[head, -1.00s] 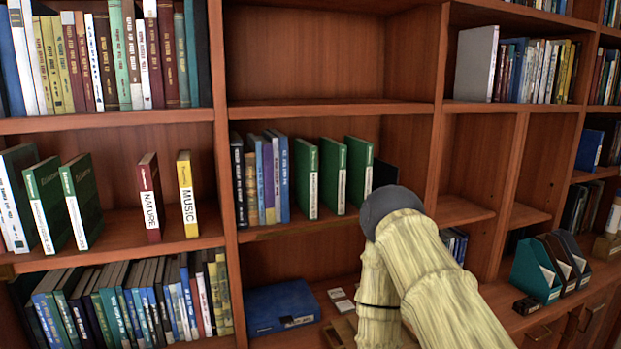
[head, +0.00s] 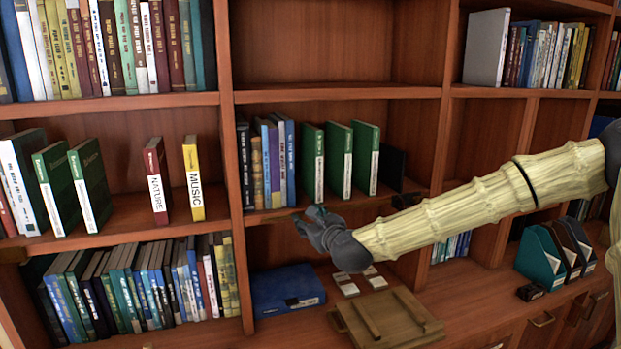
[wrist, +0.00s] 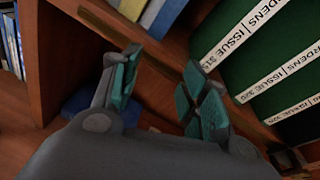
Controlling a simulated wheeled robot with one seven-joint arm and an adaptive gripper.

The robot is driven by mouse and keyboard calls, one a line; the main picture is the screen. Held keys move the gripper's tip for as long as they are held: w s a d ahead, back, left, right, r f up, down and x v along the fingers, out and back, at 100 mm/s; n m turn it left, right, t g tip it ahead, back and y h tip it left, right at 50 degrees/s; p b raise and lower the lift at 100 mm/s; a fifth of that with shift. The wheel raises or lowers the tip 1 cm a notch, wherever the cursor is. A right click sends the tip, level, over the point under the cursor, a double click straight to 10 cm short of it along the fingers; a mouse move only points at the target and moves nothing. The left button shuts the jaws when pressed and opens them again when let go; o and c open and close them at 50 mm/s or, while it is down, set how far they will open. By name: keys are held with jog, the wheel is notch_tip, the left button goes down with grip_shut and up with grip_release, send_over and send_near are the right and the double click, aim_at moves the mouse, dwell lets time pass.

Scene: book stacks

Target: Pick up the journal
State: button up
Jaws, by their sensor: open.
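Three green journals with white spine labels stand upright on the middle shelf in the head view: left (head: 312,160), middle (head: 338,160) and right (head: 364,158). In the wrist view, green journals (wrist: 268,55) with labels reading "...DENS | ISSUE" fill the upper right. Which one is the task's journal I cannot tell. My gripper (head: 308,220) is at the front edge of that shelf, just below the left green journal. In the wrist view my gripper (wrist: 164,72) is open with nothing between its teal-padded fingers, left of the journals.
Blue and dark books (head: 268,165) stand left of the green journals, beside the upright divider (head: 232,200). A blue box (head: 287,290) and a wooden tray (head: 425,315) lie on the counter below. A dark item (head: 392,167) stands right of the journals.

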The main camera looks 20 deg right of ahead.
aim_at(318, 173)
jog(key=d+r+m, duration=0.1)
jog(key=r, duration=0.2)
jog(key=w+d+r+m+t, duration=0.1)
jog(key=d+r+m, duration=0.1)
jog(key=r, duration=0.2)
jog(key=d+r+m+h, duration=0.1)
jog(key=r, duration=0.2)
jog(key=shift+w+d+r+t, duration=0.15)
jog(key=shift+w+t, duration=0.15)
jog(key=shift+t, duration=0.1)
jog(key=w+p, duration=0.2)
jog(key=w, duration=0.2)
jog(key=shift+w, duration=0.65)
jog(key=shift+w+r+p, duration=0.15)
jog(key=shift+w+p, duration=0.25)
jog(key=shift+p, duration=0.25)
jog(key=w+p, duration=0.2)
jog(key=w, duration=0.1)
jog(key=shift+w+r, duration=0.2)
jog(key=shift+w, duration=0.05)
jog(key=shift+w+d+f+p, duration=0.1)
jog(key=shift+w+f+p, duration=0.1)
jog(key=shift+w+p, duration=0.25)
jog(key=shift+c, duration=0.4)
jog(key=shift+r, duration=0.1)
grip_shut()
